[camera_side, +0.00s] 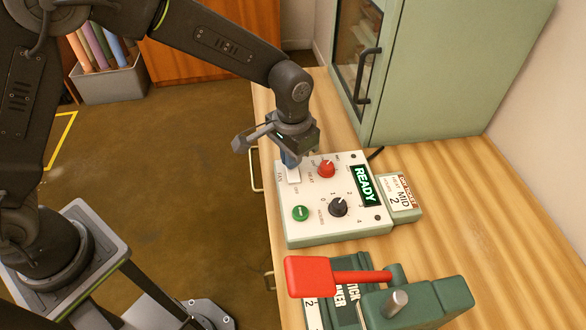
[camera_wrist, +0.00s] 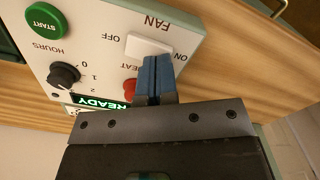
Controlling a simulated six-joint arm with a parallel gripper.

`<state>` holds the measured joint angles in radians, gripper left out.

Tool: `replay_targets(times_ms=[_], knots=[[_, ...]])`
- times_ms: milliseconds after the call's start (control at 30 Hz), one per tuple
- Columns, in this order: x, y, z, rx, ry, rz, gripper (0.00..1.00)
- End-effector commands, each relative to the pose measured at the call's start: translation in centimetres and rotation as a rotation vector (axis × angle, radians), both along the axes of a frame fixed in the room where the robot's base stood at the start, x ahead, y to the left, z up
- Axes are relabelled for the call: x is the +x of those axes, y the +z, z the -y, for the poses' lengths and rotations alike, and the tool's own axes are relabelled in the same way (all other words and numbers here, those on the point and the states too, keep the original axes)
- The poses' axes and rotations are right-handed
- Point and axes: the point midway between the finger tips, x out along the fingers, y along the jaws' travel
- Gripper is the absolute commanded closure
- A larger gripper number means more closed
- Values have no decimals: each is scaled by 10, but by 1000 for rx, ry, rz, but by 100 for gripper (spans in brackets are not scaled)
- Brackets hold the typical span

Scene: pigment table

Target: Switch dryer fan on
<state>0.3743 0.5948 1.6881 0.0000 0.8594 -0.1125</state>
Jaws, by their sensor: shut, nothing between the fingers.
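The dryer control box (camera_side: 325,228) is a white panel on the table. Its fan switch (camera_side: 293,176) is a white rocker at the panel's far left corner; the wrist view shows it (camera_wrist: 149,44) between the printed words OFF and ON. My gripper (camera_side: 290,160) points down over the switch, with its blue fingers shut and empty. In the wrist view the fingertips (camera_wrist: 156,62) are at the ON end of the rocker and cover part of its edge. I cannot tell whether they touch it or which way it is tilted.
The panel also has a red heat knob (camera_side: 327,169), a black hours knob (camera_side: 338,207), a green start button (camera_side: 300,213) and a display (camera_side: 365,185) reading READY. A small card (camera_side: 401,198) lies beside it. A red-handled green device (camera_side: 335,277) stands in front; a green cabinet (camera_side: 440,80) stands behind.

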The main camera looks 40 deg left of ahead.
Motion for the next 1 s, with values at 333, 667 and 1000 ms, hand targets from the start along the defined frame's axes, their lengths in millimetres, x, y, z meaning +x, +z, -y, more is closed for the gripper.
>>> replay_targets(times_ms=[333,667,1000], knots=[[0,-5,0,0,0,1,100],[0,-10,0,0,0,0,100],[0,-4,0,-1,0,2,100]])
